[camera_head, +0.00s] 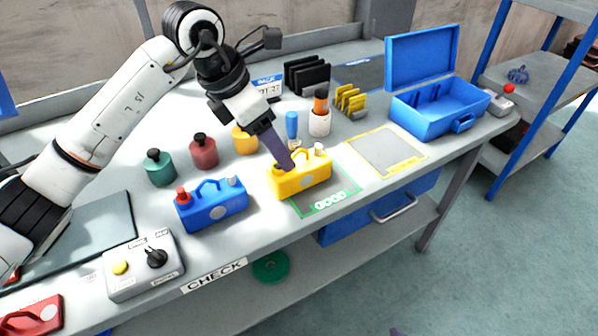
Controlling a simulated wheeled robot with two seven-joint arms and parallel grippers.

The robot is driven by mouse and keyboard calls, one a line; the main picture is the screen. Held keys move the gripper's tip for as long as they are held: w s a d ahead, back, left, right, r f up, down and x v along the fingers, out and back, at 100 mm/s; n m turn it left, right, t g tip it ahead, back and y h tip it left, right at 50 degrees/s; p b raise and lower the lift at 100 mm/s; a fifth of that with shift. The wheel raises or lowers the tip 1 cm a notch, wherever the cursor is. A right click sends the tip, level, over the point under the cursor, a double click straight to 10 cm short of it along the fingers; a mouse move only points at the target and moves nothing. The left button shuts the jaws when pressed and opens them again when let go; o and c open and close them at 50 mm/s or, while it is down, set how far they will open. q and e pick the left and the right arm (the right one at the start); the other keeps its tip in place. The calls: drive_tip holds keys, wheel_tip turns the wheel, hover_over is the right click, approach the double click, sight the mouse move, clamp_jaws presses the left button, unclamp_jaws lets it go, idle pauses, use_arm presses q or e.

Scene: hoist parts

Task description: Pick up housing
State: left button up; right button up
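The yellow housing (302,182), a box with a top handle, stands upright at the edge of the green-framed GOOD area (335,199). A blue housing (213,209) with a handle and red cap stands to its left. A red housing (35,318) is partly cut off at the lower left. My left gripper (285,163) points down at the yellow housing's handle, its fingertips overlapping the handle in view. The fingers are seen edge-on, so I cannot tell whether they grip it. A small purple tip at the bottom edge may be my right gripper (395,331).
Green (160,168), red (204,151) and yellow pots stand behind the housings. A grey control box (144,267) is at front left. An open blue toolbox (438,108) stands at the right rear. The yellow-framed area (387,152) is empty.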

sight(280, 168)
use_arm(q)
drive_tip(key=x, duration=0.3)
drive_tip(key=shift+d+f, duration=0.15)
drive_tip(key=shift+f, duration=0.2)
drive_tip(key=x, duration=0.2)
drive_tip(key=s+x, duration=0.1)
drive_tip(key=x, duration=0.1)
drive_tip(key=shift+f, duration=0.25)
drive_tip(key=shift+w+d+f, duration=0.2)
drive_tip(key=shift+f, duration=0.2)
drive_tip(key=shift+r, duration=0.1)
drive_tip(key=c, duration=1.6)
drive_tip(key=shift+o, duration=0.2)
wheel_tip(280, 168, up, 10)
